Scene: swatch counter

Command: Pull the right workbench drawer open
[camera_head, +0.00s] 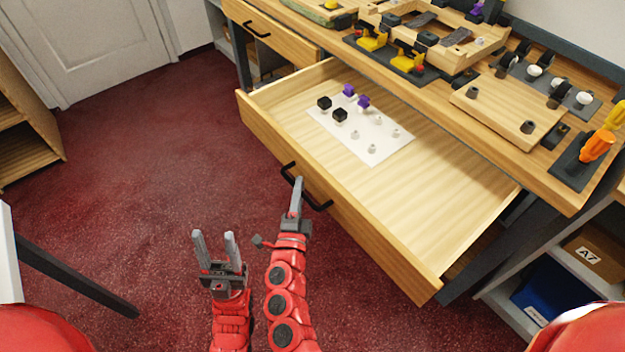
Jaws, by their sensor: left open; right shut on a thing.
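The right workbench drawer (345,205) stands pulled well out from under the bench top, its inside open to view. A black bar handle (318,205) is on its front. My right gripper (297,186) is shut on the handle near its middle. My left gripper (215,240) is open and empty, left of my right arm and apart from the drawer front, above the carpet.
In the drawer, a white sheet (378,148) carries black and purple cubes and several small pale pieces. The left drawer (275,32) is shut. The workbench top (470,130) holds trays, yellow clamps and an orange-handled tool (597,146). Open red carpet (150,150) lies left.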

